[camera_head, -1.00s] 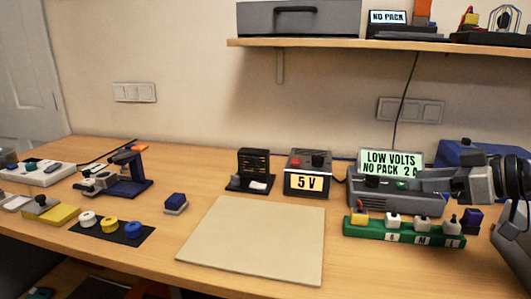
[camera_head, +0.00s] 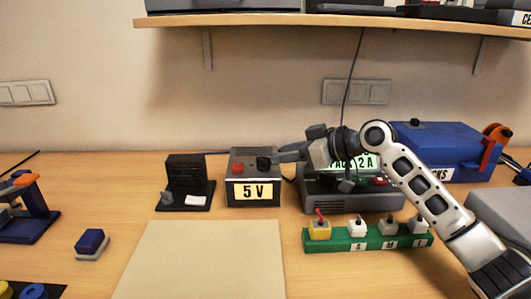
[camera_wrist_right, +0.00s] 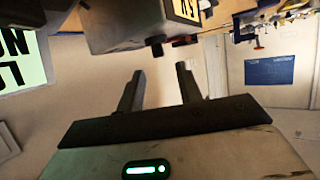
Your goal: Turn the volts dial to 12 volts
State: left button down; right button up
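The power supply box (camera_head: 255,187) stands on the table with a lit "5 V" display (camera_head: 252,192) on its front. On its top are a black dial (camera_head: 263,163) and a red knob (camera_head: 238,168). My right gripper (camera_head: 281,155) reaches in from the right, its fingertips close beside the black dial. In the right wrist view the gripper (camera_wrist_right: 158,85) is open and empty. The dark dial (camera_wrist_right: 156,49) shows ahead of the fingers, apart from them, on the box (camera_wrist_right: 122,25). My left gripper is not in view.
My right arm crosses above a grey unit (camera_head: 350,201) with a partly hidden lit display. A green rack (camera_head: 348,245) stands in front of it. A black stand (camera_head: 185,180) is left of the box. A blue box (camera_head: 440,150) stands right. The beige board (camera_head: 205,260) is bare.

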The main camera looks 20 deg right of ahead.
aim_at(261, 157)
jog(key=x, duration=0.6)
jog(key=shift+p, duration=0.35)
grip_shut()
